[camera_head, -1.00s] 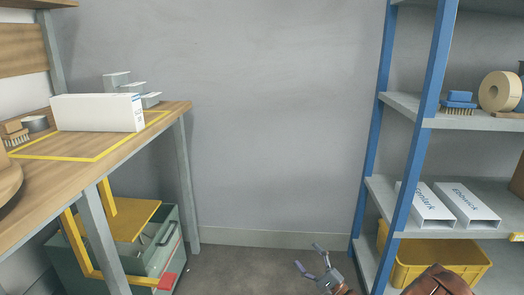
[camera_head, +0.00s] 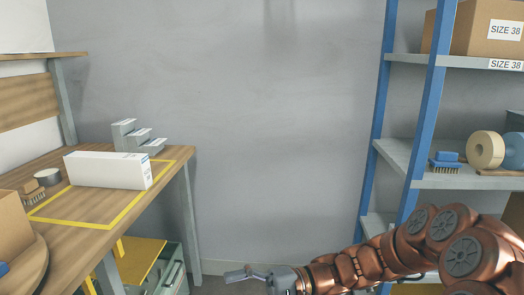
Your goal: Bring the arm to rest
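My arm, in copper-coloured links, reaches in from the lower right of the head view. My gripper (camera_head: 238,275) is at its end, low in the middle of the picture and pointing left. It is seen nearly side-on, with its fingers apart and nothing between them. It is in the open space between the workbench and the shelf rack, touching neither.
A wooden workbench (camera_head: 150,205) at left carries a white box (camera_head: 108,170) inside a yellow outline, stepped grey holders (camera_head: 136,138) and a brush. A blue-posted shelf rack (camera_head: 425,110) at right holds tape rolls, a blue brush and a SIZE 38 carton (camera_head: 475,30).

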